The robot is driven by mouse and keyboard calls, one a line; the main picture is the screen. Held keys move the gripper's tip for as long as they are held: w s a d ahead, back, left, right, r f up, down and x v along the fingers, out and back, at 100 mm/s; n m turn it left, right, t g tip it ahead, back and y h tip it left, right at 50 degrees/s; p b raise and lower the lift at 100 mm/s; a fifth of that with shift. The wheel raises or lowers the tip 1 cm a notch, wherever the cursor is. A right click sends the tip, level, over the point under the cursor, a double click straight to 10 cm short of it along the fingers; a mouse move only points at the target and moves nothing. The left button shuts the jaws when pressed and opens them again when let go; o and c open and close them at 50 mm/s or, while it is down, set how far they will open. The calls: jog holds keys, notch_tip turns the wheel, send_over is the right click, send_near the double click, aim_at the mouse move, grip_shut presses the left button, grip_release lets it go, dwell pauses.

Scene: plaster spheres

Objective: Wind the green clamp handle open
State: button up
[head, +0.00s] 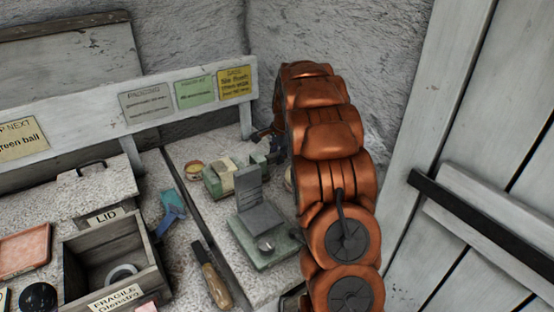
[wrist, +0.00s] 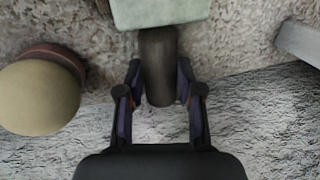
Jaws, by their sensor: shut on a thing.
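The green clamp (head: 218,180) stands on the bench in the head view, a pale green block with a cream front. Its pale green body (wrist: 160,12) fills the top centre of the wrist view. A dark round handle (wrist: 159,65) sticks out of it toward my gripper. My gripper (wrist: 159,80) is shut on this handle, with one finger on each side. In the head view the gripper (head: 268,145) is small and dark at the clamp's far right, partly hidden by my arm, and the handle is hard to make out there.
A pale yellow ball (wrist: 38,97) sits on a reddish-brown ring left of my gripper. A grey-green device with an upright plate (head: 265,240), a wooden-handled tool (head: 214,285), a blue tool (head: 171,210) and an open wooden box (head: 151,262) stand nearer. A plank wall (head: 480,190) is at right.

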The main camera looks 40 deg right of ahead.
jog(key=shift+s+f+t+b, duration=0.2)
jog(key=shift+t+b, duration=0.9)
jog(key=shift+b, duration=0.4)
jog(key=shift+s+f+t+b, duration=0.1)
jog(key=shift+f+t+b, duration=0.05)
jog(key=shift+t+b, duration=1.15)
jog(key=shift+r+b, duration=0.15)
jog(key=shift+b, duration=0.5)
jog(key=shift+t, duration=0.3)
jog(key=o, duration=1.2)
jog(key=shift+c, duration=0.2)
jog(key=shift+s+r, duration=0.1)
jog(key=shift+r, duration=0.05)
jog(key=v, duration=1.1)
jog(key=shift+s+a+r, duration=0.1)
jog(key=shift+s+r, duration=0.15)
